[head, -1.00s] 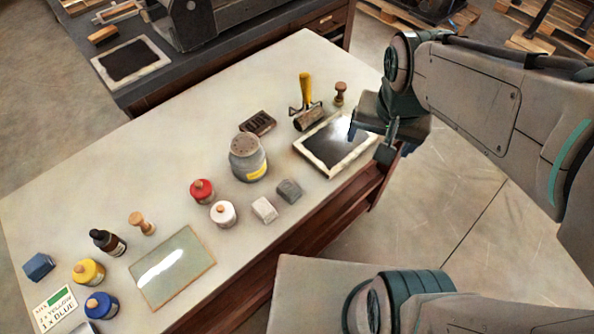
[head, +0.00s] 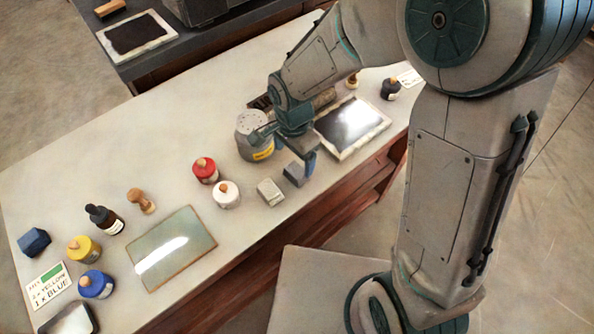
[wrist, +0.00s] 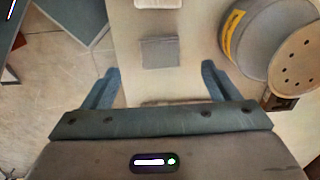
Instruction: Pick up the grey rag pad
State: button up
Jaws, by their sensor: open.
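The grey rag pad (head: 295,174) lies on the table near its front edge, a small dark grey block partly behind my gripper in the head view. In the wrist view the grey rag pad (wrist: 160,53) is flat and centred between the lines of my two fingers, just beyond their tips. My gripper (head: 286,150) is above the pad, pointing down, open and empty. Its two blue fingers also show in the wrist view (wrist: 159,73), spread wider than the pad. I cannot tell the exact height between fingertips and pad.
A paler pad (head: 270,192) lies beside the grey one. A grey shaker can (head: 252,138) stands close to one finger. White (head: 227,196) and red (head: 205,171) jars stand left of the pads. A framed dark plate (head: 352,125) lies right.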

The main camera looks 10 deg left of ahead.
aim_at(297, 169)
notch_tip(297, 169, down, 3)
jog(key=shift+r, duration=0.1)
jog(key=f, duration=0.4)
jog(key=shift+w+d+p, duration=0.3)
jog(key=shift+p, duration=0.1)
jog(key=shift+f, duration=0.65)
jog(key=c, duration=1.1)
